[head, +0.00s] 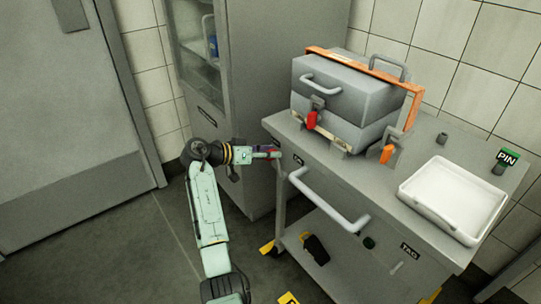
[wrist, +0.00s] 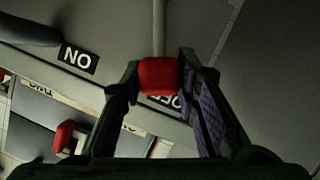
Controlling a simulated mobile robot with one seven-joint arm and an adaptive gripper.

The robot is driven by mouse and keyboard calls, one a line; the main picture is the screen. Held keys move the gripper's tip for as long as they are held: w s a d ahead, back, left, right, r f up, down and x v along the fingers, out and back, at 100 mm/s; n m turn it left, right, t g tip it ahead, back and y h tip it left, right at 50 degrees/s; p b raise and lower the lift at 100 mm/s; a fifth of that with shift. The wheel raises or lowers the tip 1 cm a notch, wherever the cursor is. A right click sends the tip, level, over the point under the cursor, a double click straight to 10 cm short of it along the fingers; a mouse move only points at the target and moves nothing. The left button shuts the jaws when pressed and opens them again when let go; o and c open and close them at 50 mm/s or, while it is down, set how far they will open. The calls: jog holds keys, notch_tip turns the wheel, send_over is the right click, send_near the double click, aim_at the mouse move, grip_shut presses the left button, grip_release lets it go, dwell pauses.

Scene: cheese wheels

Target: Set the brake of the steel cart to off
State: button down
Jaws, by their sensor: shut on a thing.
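The steel cart (head: 345,185) stands at the right in the head view. My gripper (head: 276,153) is at the cart's left front corner, below its top. In the wrist view the brake lever's red knob (wrist: 158,75) sits between the two fingertips of my gripper (wrist: 159,66), which is shut on it. The lever's grey rod (wrist: 159,28) runs up from the knob. An ON label (wrist: 77,60), upside down in this view, lies to the left. A second label (wrist: 172,101), partly hidden by the knob and seemingly OFF, lies just below it.
A push handle (head: 330,203) juts from the cart's front. A tall cabinet (head: 255,75) stands behind. The floor at left is clear.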

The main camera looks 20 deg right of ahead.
jog(key=shift+w+a+f, duration=0.25)
jog(key=shift+w, duration=0.2)
dwell(0.3)
jog(key=c, duration=1.2)
grip_release()
jog(key=shift+c, duration=0.2)
jog(key=v, duration=1.2)
jog(key=shift+s+d, duration=0.1)
